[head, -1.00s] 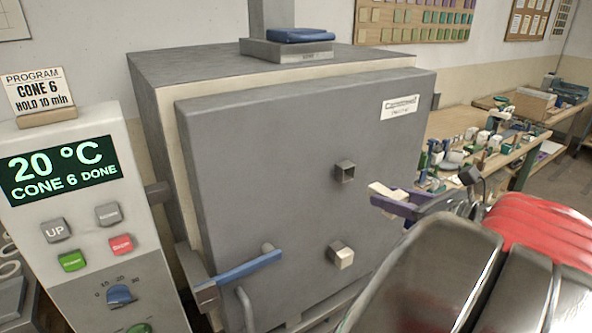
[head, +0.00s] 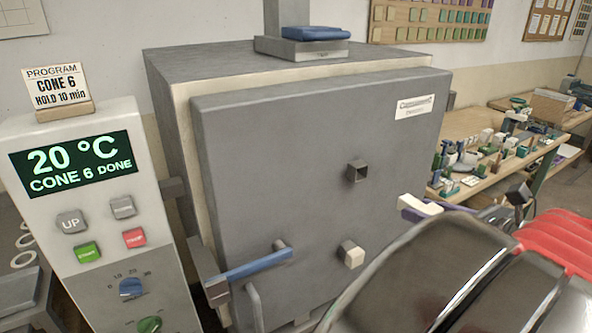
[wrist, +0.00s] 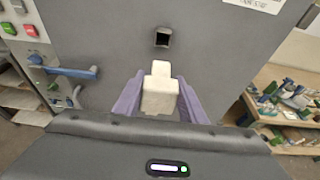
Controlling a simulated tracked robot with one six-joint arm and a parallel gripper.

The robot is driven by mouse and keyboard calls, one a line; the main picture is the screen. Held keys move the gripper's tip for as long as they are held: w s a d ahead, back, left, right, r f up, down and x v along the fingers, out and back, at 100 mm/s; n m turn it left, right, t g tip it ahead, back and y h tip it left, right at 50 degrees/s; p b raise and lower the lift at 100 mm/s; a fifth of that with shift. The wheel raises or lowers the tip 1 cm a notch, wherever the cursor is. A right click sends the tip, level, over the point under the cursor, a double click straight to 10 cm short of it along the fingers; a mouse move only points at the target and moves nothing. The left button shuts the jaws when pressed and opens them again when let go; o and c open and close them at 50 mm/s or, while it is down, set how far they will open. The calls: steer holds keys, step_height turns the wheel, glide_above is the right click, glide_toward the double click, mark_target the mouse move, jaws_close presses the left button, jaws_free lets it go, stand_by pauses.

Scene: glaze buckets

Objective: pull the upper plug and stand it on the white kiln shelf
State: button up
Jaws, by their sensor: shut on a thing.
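My gripper (wrist: 158,95), with purple fingers, is shut on a cream-white plug, the upper plug (wrist: 160,92). The upper peephole (head: 357,171) in the grey door is an empty dark square, also seen in the wrist view (wrist: 162,38) just beyond the plug. The lower plug (head: 352,255) sits in its hole below. I cannot make out a white kiln shelf.
The grey kiln door (head: 290,180) has a blue-handled latch (head: 258,265) at its lower left. A control panel (head: 85,190) stands left of it. A wooden workbench (head: 470,190) crowded with small glazed pieces is at the right.

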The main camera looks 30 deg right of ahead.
steer(key=shift+s, duration=0.1)
steer(key=s, duration=0.8)
steer(key=shift+s+d, duration=0.15)
stand_by(1.6)
steer(key=shift+s, duration=0.2)
stand_by(0.3)
